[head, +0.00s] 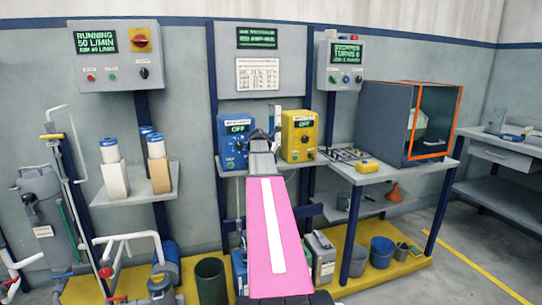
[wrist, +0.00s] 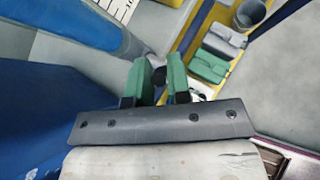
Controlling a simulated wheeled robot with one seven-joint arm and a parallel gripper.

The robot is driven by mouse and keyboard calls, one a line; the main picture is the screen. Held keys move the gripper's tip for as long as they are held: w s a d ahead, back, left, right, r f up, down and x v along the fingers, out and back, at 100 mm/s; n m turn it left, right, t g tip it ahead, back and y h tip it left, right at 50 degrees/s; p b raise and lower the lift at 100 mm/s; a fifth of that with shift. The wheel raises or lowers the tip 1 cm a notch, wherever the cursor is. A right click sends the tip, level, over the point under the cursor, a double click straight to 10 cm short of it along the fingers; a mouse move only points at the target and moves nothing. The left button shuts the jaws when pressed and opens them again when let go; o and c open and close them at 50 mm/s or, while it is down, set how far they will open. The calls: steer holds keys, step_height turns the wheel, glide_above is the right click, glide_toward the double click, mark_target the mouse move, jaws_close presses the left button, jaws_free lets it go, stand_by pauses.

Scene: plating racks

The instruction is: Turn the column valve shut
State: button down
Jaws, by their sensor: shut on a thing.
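In the wrist view the green fingers of my gripper (wrist: 157,76) are closed on a small dark round thing (wrist: 158,77); I cannot tell what it belongs to. In the head view my gripper (head: 263,136) is at the end of my arm, between the blue box and the yellow box, and its fingertips are hard to make out. At the far left of the head view a grey column (head: 44,208) stands beside pipes with a yellow handle (head: 51,136) on top. A red valve wheel (head: 105,272) sits lower down. I cannot tell which is the column valve.
The blue box (head: 231,146) and yellow box (head: 299,136) both read OFF. A cabinet with an orange frame (head: 411,118) stands on the right bench. Buckets (head: 382,252) and canisters (head: 321,258) stand on the yellow floor. Grey floor is free at right.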

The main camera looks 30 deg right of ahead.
steer(key=shift+s+d+m+y, duration=0.1)
steer(key=shift+d+m+y, duration=0.3)
steer(key=shift+y, duration=0.7)
steer(key=shift+d, duration=0.15)
steer(key=c, duration=1.1)
jaws_free()
steer(key=v, duration=1.1)
steer(key=shift+s+d, duration=0.15)
steer(key=shift+f, duration=0.1)
